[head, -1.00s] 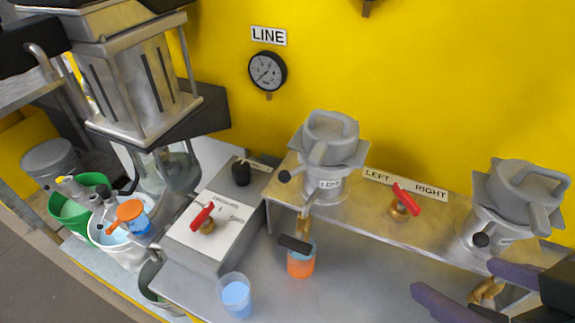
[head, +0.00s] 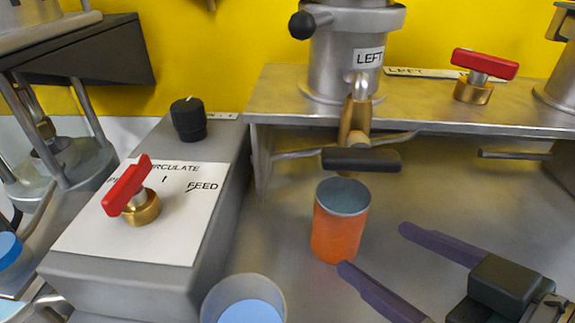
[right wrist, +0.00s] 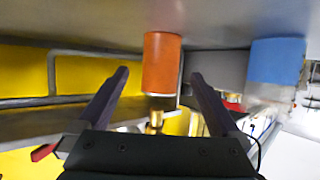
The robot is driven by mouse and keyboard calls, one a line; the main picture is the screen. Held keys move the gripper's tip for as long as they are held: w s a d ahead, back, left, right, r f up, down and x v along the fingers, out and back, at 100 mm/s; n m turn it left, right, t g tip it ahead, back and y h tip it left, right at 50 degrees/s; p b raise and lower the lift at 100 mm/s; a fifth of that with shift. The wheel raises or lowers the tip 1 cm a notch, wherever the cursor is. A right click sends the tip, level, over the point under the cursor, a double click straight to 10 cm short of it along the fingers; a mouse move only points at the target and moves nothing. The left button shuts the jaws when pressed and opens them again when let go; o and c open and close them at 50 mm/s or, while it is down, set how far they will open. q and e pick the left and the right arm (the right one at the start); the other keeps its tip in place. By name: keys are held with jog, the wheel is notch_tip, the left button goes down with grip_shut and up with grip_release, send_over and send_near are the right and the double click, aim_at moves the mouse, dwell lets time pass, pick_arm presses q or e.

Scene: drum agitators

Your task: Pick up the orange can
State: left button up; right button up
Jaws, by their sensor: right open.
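The orange can (head: 340,232) stands upright on the grey metal counter, below the brass tap (head: 355,120) of the vessel marked LEFT. Its grey rim and open top show. My right gripper (head: 372,246) comes in from the lower right, its two purple fingers spread and empty. One fingertip is close to the can's lower right side in the head view; I cannot tell whether it touches. In the right wrist view the can (right wrist: 162,62) appears beyond and between the two fingers (right wrist: 160,74), upside down in the picture. My left gripper is not in view.
A blue-filled cup (head: 245,300) stands left of the can at the front. A black tap handle (head: 361,160) juts out just above the can. A grey control box (head: 215,215) with a red lever (head: 127,185) is at left. The counter to the right is clear.

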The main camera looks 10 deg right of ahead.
aim_at(359, 235)
jog(key=x, duration=0.3)
jog(key=shift+w+b, duration=0.25)
jog(key=shift+b, duration=0.05)
jog(key=shift+a+b+x, duration=0.15)
jog(key=shift+b+x, duration=0.25)
jog(key=shift+x, duration=1)
jog(key=shift+a+b+x, duration=0.1)
jog(key=shift+b+x, duration=0.3)
jog(key=shift+x, duration=0.95)
jog(key=shift+r, duration=0.15)
jog(key=c, duration=1.5)
jog(key=shift+r, duration=0.1)
